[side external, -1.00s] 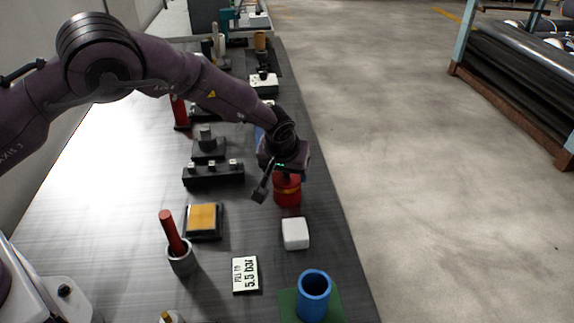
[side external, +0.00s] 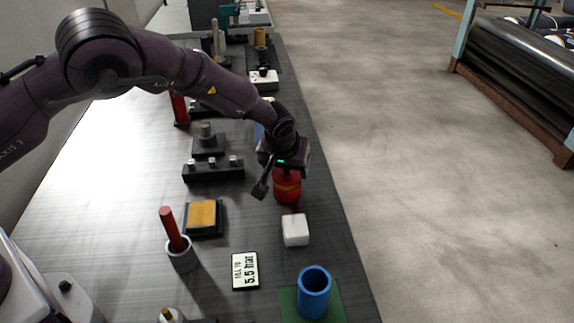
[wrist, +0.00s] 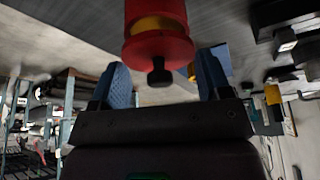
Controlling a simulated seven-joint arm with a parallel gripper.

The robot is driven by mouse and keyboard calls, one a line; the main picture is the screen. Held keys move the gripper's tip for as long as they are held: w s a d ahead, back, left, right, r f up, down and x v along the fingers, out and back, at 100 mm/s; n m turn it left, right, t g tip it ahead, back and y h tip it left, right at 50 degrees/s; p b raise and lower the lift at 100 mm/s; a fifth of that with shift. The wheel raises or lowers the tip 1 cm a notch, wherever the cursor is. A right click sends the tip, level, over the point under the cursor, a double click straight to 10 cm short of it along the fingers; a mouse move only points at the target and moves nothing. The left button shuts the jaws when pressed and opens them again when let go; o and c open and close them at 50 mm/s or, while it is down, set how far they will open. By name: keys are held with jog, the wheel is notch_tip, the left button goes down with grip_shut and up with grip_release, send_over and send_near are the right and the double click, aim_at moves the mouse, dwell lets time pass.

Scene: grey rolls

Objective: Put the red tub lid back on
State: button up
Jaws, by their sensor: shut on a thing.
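The red tub (side external: 287,191) stands upright on the dark bench, with a yellow-orange band around it. In the wrist view the tub (wrist: 155,10) comes in from the top edge. Its red lid (wrist: 158,48) has a dark knob (wrist: 160,75) facing my gripper. My gripper (wrist: 163,62) has its blue fingers on either side of the lid and is shut on it. The lid looks in line with the tub and at or very close to its top; I cannot tell whether it is fully seated. In the side view my gripper (side external: 286,163) is directly above the tub and hides its top.
A white block (side external: 295,230) stands just in front of the tub. A blue cup (side external: 313,291) on a green mat, a 5.5 bar sign (side external: 245,270) and a yellow-topped pad (side external: 203,214) are nearer. A black block with knobs (side external: 213,171) lies left.

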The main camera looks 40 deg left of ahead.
jog(key=shift+f, duration=0.4)
jog(key=shift+f, duration=0.4)
jog(key=o, duration=1)
jog(key=v, duration=1.3)
jog(key=shift+a, duration=0.1)
